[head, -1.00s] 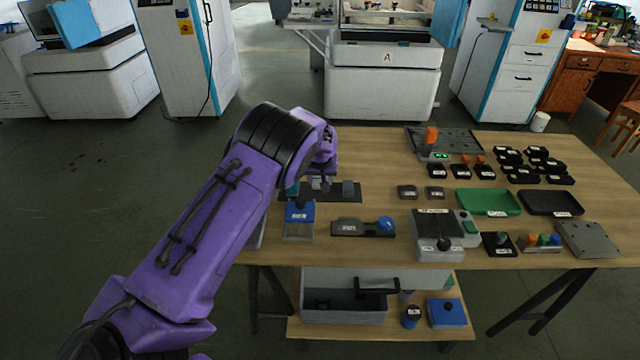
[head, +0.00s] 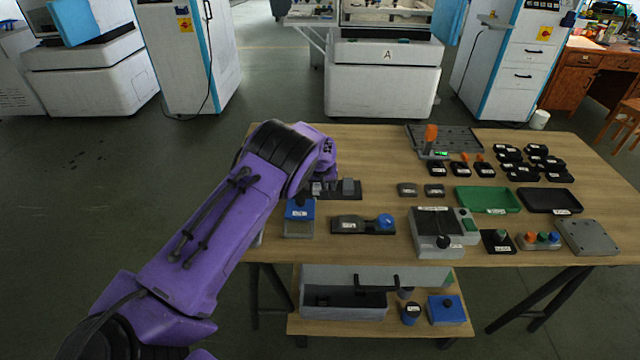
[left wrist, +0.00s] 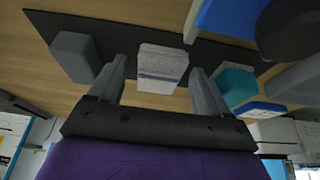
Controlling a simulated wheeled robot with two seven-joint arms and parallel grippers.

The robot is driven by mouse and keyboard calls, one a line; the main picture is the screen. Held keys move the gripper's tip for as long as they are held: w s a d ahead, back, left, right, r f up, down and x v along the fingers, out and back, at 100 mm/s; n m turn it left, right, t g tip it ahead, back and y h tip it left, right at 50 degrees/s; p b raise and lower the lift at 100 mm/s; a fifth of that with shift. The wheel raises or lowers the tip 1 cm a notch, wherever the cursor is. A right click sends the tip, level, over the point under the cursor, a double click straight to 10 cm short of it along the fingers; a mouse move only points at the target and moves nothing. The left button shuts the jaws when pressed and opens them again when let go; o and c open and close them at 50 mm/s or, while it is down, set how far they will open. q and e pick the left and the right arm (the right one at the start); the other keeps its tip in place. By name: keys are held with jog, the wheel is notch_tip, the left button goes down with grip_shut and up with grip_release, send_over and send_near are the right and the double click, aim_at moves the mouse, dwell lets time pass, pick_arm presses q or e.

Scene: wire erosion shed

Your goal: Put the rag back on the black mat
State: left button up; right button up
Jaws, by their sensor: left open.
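The black mat (head: 333,192) lies at the left part of the table, and crosses the left wrist view as a dark strip (left wrist: 118,36). A pale grey, layered block that looks like the folded rag (left wrist: 163,66) rests at the mat, between my left fingers. It shows small in the head view (head: 317,187). My left gripper (left wrist: 158,72) is open, one finger on each side of the rag, with gaps visible. In the head view my purple arm hides most of the gripper. My right gripper is not in view.
A plain grey block (left wrist: 75,56) stands on the mat beside one finger. A teal item (left wrist: 236,84) is close beyond the other finger. A blue-topped box (head: 299,212) and a dark holder with a blue knob (head: 350,225) sit in front of the mat.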

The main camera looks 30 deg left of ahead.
pick_arm(q)
jog(key=shift+r, duration=0.4)
jog(key=v, duration=1.1)
jog(key=shift+s+r+b, duration=0.15)
jog(key=shift+r+b, duration=0.1)
jog(key=shift+b, duration=0.2)
jog(key=shift+d, duration=0.1)
